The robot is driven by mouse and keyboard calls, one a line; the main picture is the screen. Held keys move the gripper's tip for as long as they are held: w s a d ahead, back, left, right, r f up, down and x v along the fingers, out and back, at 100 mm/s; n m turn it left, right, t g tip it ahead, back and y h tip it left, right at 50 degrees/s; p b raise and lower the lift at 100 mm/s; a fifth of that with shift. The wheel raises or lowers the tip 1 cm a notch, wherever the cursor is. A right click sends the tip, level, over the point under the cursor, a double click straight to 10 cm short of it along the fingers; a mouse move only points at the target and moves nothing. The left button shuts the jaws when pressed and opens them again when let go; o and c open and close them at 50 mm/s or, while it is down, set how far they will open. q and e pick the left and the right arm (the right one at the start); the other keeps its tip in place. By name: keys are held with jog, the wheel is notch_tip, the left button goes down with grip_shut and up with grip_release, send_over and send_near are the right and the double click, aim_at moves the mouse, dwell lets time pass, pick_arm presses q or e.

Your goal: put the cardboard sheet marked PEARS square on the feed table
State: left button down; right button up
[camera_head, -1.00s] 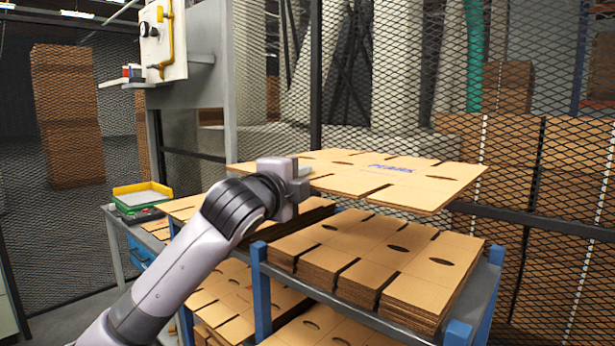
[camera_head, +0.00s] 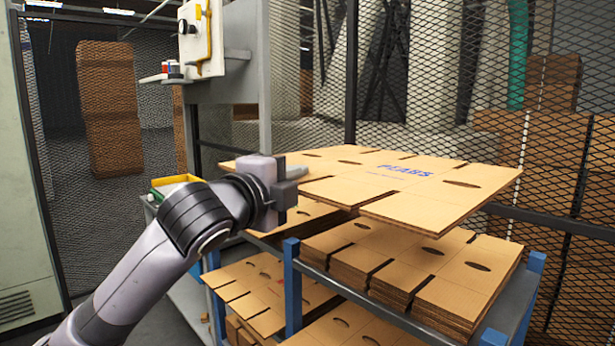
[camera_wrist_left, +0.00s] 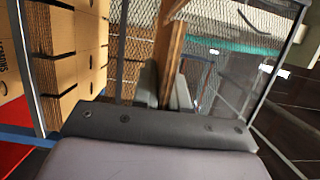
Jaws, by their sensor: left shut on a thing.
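The cardboard sheet marked PEARS (camera_head: 435,204) is flat and roughly level above the rack in the head view, its blue print facing up. My left gripper (camera_head: 296,174) is shut on the sheet's near left edge. In the left wrist view the sheet shows edge-on as a brown strip (camera_wrist_left: 170,55) between the fingers of my left gripper (camera_wrist_left: 165,92). My right gripper is not in view. I cannot tell for sure which surface is the feed table.
A blue-posted rack (camera_head: 291,290) holds stacks of cut cardboard (camera_head: 400,262) below the sheet. A yellow-rimmed tray (camera_head: 175,181) is partly behind my left arm. A mesh fence (camera_head: 430,80) stands behind, and a grey-green cabinet (camera_head: 25,180) stands at left.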

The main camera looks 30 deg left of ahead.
pick_arm(q)
jog(key=s+a+r, duration=0.1)
jog(key=s+a, duration=0.1)
jog(key=s, duration=0.5)
jog(key=shift+s+a, duration=0.15)
jog(key=shift+a, duration=0.15)
jog(key=shift+r, duration=0.15)
dwell(0.4)
